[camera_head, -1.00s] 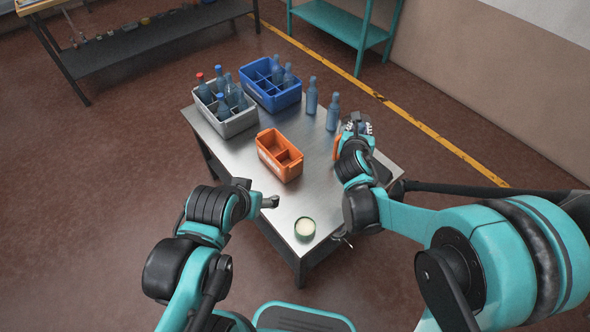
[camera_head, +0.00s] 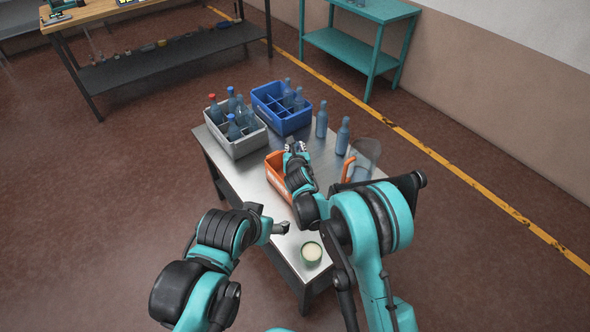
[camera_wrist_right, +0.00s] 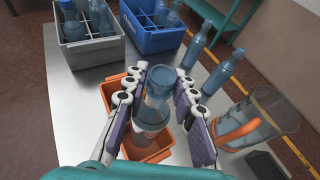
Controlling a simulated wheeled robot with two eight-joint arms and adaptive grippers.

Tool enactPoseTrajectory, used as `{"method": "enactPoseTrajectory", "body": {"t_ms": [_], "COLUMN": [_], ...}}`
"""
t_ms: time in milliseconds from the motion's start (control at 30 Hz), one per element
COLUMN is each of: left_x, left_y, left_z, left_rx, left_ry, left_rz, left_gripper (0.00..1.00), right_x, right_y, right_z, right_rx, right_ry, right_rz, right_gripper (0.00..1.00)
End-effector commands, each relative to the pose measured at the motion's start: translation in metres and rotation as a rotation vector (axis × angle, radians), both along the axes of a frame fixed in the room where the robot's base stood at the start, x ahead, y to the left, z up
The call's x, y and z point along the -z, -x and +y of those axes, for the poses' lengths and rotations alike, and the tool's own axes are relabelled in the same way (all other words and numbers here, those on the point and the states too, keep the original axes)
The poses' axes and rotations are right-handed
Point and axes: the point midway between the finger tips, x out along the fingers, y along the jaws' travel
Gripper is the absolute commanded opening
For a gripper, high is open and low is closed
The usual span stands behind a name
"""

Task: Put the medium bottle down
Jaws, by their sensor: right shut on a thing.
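My right gripper (camera_head: 297,148) is over the orange bin (camera_head: 272,172) on the metal table. In the right wrist view its fingers (camera_wrist_right: 158,105) are shut on a translucent blue bottle (camera_wrist_right: 158,82). The bottle is roughly upright, its open top toward the camera, its lower part over or within the orange bin (camera_wrist_right: 112,90). I cannot tell whether its base touches the bin floor. In the head view my right gripper and arm hide this bottle and part of the bin. My left gripper (camera_head: 281,228) is near the table's left edge; its opening is unclear.
A grey crate (camera_head: 240,150) with several bottles and a blue crate (camera_head: 284,125) stand at the back. Two blue bottles (camera_head: 321,120) (camera_head: 343,136) stand to their right. A clear jug (camera_wrist_right: 268,118) with an orange handle stands right of the bin. A green-rimmed cup (camera_head: 311,253) is near the front.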

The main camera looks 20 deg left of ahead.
Motion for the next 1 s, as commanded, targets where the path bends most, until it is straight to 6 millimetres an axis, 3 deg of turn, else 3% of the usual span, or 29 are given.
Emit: {"method": "enactPoseTrajectory", "body": {"t_ms": [33, 100, 367, 600, 967, 1000], "left_x": [0.007, 0.011, 0.016, 0.028, 0.031, 0.032], "left_y": [0.0, 0.0, 0.0, 0.0, 0.0, 0.0], "left_z": [0.0, 0.0, 0.0, 0.0, 0.0, 0.0], "left_rx": [0.0, 0.0, 0.0, 0.0, 0.0, 0.0], "left_ry": [0.0, 0.0, 0.0, 0.0, 0.0, 0.0], "left_rz": [0.0, 0.0, 0.0, 0.0, 0.0, 0.0], "left_gripper": [0.68, 0.68, 0.68, 0.68, 0.68, 0.68], "right_x": [0.016, 0.028, 0.048, 0.081, 0.084, 0.084], "right_y": [0.0, 0.0, 0.0, 0.0, 0.0, 0.0], "right_z": [0.0, 0.0, 0.0, -0.001, -0.001, -0.001], "right_rx": [0.0, 0.0, 0.001, 0.001, 0.001, 0.001], "right_ry": [0.0, 0.0, -0.001, 0.0, -0.001, -0.001], "right_rz": [0.0, 0.0, 0.0, 0.0, 0.0, 0.0], "right_gripper": [0.0, 0.0, 0.0, 0.0, 0.0, 0.29]}}
